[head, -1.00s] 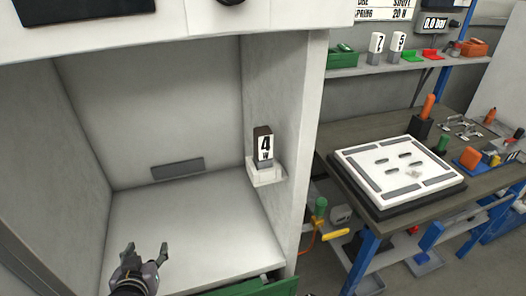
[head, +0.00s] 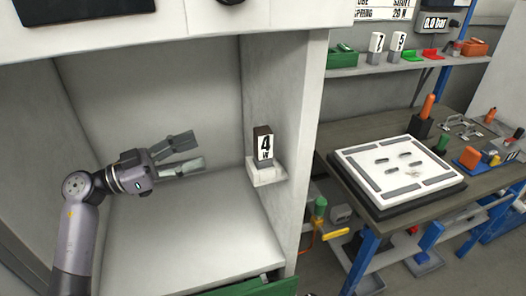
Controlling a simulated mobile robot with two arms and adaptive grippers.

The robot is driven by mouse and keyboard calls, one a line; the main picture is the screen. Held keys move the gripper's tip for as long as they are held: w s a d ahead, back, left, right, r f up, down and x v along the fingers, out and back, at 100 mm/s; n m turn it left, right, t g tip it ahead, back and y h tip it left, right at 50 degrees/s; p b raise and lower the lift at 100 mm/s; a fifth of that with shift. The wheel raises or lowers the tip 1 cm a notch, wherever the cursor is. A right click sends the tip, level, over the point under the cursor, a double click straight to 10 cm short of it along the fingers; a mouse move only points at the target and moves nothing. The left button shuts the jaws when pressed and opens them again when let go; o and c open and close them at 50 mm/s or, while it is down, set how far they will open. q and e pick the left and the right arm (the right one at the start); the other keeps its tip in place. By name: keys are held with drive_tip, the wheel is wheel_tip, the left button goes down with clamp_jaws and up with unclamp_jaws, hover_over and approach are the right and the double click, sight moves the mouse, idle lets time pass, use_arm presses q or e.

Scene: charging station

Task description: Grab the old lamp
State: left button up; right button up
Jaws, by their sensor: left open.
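The lamp (head: 263,146) is a small upright block with a dark brown top and side and a white face marked "4". It stands in a white holder (head: 266,173) on the right inner wall of the white cabinet. My left gripper (head: 198,152) is inside the cabinet, to the left of the lamp and at about its height. Its two fingers are apart and point right toward the lamp, with a clear gap between them and it. Nothing is between the fingers. My right gripper is not in view.
The cabinet floor (head: 200,240) is bare. The cabinet's right wall (head: 306,150) separates it from a workbench with a white slotted board (head: 400,172). Blocks marked "7" (head: 376,46) and "5" (head: 397,45) stand on a shelf above. A green drawer front (head: 255,288) shows below.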

use_arm(q)
drive_tip(key=f+g+y, duration=0.1)
drive_tip(key=p, duration=0.3)
approach(255, 149)
drive_tip(key=shift+g, duration=0.4)
drive_tip(key=x, duration=0.3)
drive_tip(key=r+x, duration=0.1)
drive_tip(key=x, duration=0.2)
drive_tip(key=shift+s+d+r, duration=0.1)
drive_tip(key=shift+d+r, duration=0.05)
drive_tip(key=shift+r, duration=0.1)
drive_tip(key=x, duration=0.1)
drive_tip(key=p+x, duration=0.1)
drive_tip(key=x, duration=0.1)
drive_tip(key=f+p+x, duration=0.1)
drive_tip(key=x, duration=0.1)
drive_tip(key=shift+w, duration=0.35)
drive_tip(key=shift+d+f, duration=0.1)
drive_tip(key=shift+d, duration=0.2)
drive_tip(key=shift+a, duration=0.1)
